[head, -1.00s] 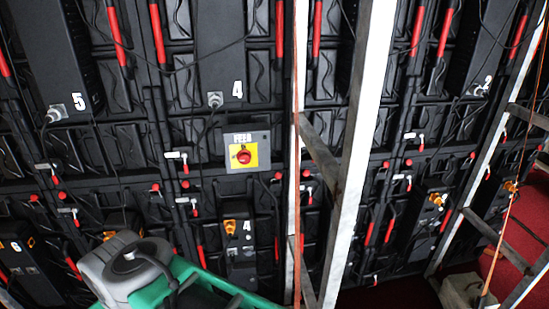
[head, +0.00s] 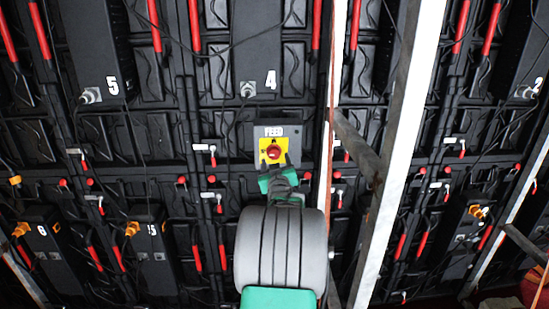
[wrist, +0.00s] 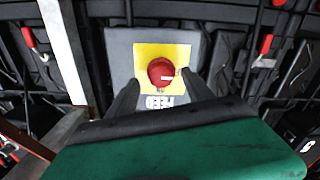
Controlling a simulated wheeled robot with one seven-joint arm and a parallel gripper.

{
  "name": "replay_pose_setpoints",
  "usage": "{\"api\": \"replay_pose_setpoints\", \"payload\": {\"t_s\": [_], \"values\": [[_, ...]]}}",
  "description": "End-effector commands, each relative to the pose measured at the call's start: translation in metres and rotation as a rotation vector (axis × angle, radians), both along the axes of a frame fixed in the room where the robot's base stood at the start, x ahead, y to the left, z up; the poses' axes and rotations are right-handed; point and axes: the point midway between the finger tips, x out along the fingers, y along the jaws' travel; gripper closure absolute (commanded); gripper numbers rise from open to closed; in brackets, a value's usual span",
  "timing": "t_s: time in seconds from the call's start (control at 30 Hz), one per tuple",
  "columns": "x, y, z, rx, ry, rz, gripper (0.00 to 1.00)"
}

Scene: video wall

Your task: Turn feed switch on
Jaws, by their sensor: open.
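The feed switch is a red round knob (head: 273,152) on a yellow plate (head: 264,160), set on a grey box (head: 300,135) marked FEED. My gripper (head: 275,168) is just below the knob in the head view, its fingers pointing up at it. In the wrist view the knob (wrist: 161,72) shows between and beyond the tips of my open gripper (wrist: 166,90), with a pale mark on its right side. The fingers cover the lower corners of the yellow plate. I cannot tell whether they touch the knob.
A white metal upright (head: 400,150) and a rusty brace (head: 358,150) stand right of the switch box. Black panel backs with red handles (head: 194,25) and hanging cables fill the wall.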

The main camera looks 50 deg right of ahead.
Motion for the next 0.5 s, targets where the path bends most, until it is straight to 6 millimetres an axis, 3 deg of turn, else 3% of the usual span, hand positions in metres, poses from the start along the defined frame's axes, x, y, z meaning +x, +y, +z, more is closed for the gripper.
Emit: {"api": "replay_pose_setpoints", "payload": {"t_s": [0.2,0.5], "values": [[0.02,-0.022,0.001,0.001,0.001,0.001,0.4],[0.023,-0.025,0.001,0.0,0.0,0.001,0.4]]}}
